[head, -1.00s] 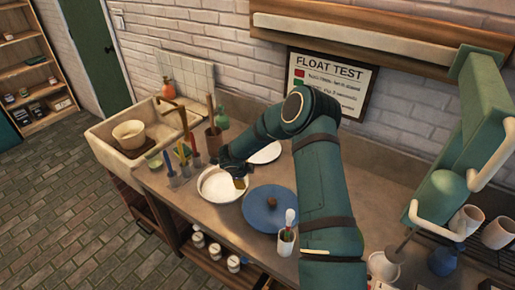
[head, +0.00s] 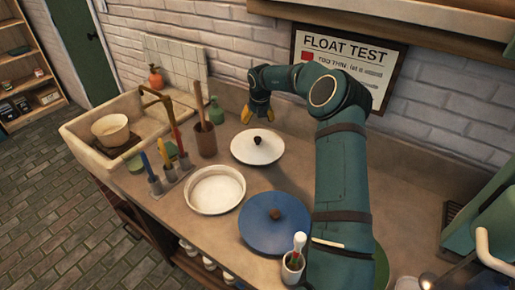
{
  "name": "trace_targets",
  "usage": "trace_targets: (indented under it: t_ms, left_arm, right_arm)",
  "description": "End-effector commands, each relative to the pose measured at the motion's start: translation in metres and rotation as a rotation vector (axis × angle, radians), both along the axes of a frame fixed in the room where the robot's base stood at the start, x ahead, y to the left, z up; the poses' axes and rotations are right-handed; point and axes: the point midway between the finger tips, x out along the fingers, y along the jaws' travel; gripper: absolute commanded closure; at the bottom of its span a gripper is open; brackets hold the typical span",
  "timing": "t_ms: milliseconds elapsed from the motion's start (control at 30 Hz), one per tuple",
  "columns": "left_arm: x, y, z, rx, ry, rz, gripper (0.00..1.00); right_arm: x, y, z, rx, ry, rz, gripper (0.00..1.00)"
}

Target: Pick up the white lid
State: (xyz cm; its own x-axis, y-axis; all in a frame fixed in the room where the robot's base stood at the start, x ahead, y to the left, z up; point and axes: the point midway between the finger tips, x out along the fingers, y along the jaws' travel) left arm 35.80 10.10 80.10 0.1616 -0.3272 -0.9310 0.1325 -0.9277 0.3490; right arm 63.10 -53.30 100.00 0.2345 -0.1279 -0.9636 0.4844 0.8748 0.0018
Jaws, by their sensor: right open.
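The white lid (head: 247,149) lies flat on the counter, with a dark brown knob (head: 257,140) at its middle. It is in full view behind the open white pan (head: 216,188) and the blue lid (head: 272,236). My right gripper (head: 257,113) is above and behind the white lid, fingers pointing down with yellowish tips. It is open and looks empty, apart from the knob. My left gripper is not in view.
A brown crock (head: 205,139) with a wooden tool stands left of the white lid, with a green bottle (head: 217,109) behind it. Brushes in holders (head: 169,172) stand further left by the sink (head: 92,140).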

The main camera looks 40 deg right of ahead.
Motion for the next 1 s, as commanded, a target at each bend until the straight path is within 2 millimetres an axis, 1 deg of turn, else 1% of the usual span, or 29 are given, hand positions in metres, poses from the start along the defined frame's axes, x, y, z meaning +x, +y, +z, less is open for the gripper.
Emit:
trace_targets:
  t_ms: [300, 400, 500, 667, 733, 1000]
  left_arm:
    - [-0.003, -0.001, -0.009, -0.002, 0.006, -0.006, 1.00]
    - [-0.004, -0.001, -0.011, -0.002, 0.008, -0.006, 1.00]
    - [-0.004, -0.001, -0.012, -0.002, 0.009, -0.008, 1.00]
    - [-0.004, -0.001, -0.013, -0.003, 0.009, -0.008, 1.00]
    - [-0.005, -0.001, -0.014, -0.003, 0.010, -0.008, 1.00]
    - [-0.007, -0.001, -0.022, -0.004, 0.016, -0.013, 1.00]
  right_arm:
    - [0.013, -0.006, -0.055, 0.000, 0.002, 0.002, 0.29]
    - [0.016, -0.008, -0.069, 0.000, 0.002, 0.002, 0.29]
    - [0.018, -0.010, -0.077, 0.000, 0.001, 0.002, 0.29]
    - [0.019, -0.011, -0.083, -0.001, 0.001, 0.002, 0.29]
    - [0.020, -0.012, -0.088, -0.001, 0.002, 0.002, 0.29]
    - [0.025, -0.020, -0.125, 0.000, 0.002, 0.002, 0.29]
